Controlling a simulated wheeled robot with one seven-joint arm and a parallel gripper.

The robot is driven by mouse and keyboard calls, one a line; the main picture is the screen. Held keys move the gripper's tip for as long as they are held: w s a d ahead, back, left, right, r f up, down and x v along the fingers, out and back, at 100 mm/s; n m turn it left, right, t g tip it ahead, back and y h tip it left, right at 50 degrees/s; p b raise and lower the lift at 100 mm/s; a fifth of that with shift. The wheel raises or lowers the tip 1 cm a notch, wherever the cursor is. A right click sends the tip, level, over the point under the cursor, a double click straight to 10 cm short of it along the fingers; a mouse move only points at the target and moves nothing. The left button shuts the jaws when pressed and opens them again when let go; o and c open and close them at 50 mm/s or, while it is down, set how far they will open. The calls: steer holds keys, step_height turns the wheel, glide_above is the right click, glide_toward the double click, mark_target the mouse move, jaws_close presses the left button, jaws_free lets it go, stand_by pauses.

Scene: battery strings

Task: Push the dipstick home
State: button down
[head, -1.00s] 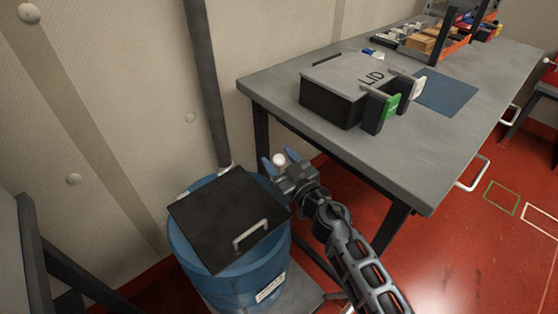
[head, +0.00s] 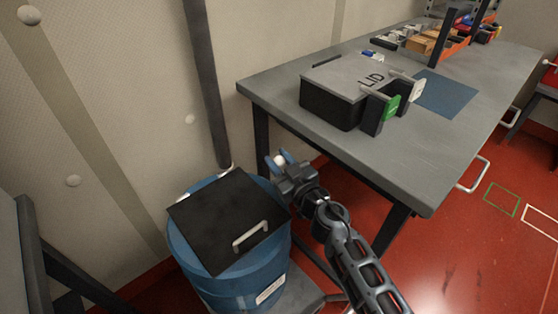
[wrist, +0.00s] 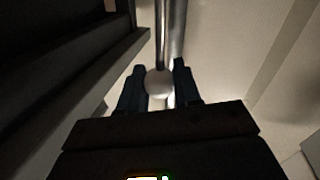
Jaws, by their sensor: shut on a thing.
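The dipstick's round white knob (head: 279,161) shows between the blue fingertips of my gripper (head: 280,159), beside the blue drum and left of the table. In the wrist view the same pale knob (wrist: 158,83) sits between the two dark fingers of my gripper (wrist: 159,85), which is shut on it. A shiny metal rod or tube (wrist: 170,35) runs up the picture beyond the knob; I cannot tell whether it is part of the dipstick. The dipstick's shaft is hidden in the head view, so its depth cannot be seen.
A blue drum (head: 240,289) with a black square lid (head: 220,215) and handle stands left of my gripper. A grey table (head: 420,165) stands to the right, bearing a box marked LID (head: 340,75). A dark wall pipe (head: 207,80) comes down behind the drum.

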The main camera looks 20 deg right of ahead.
step_height(320, 180, down, 8)
steer(key=b, duration=0.6)
steer(key=shift+f+b, duration=0.1)
steer(key=shift+b, duration=0.2)
steer(key=c, duration=0.8)
jaws_free()
steer(key=shift+s+d+p, duration=0.25)
steer(key=shift+s+p, duration=0.25)
steer(key=shift+s, duration=1.45)
steer(key=shift+s+d+p, duration=0.2)
steer(key=shift+s+p, duration=0.25)
steer(key=shift+s, duration=1.5)
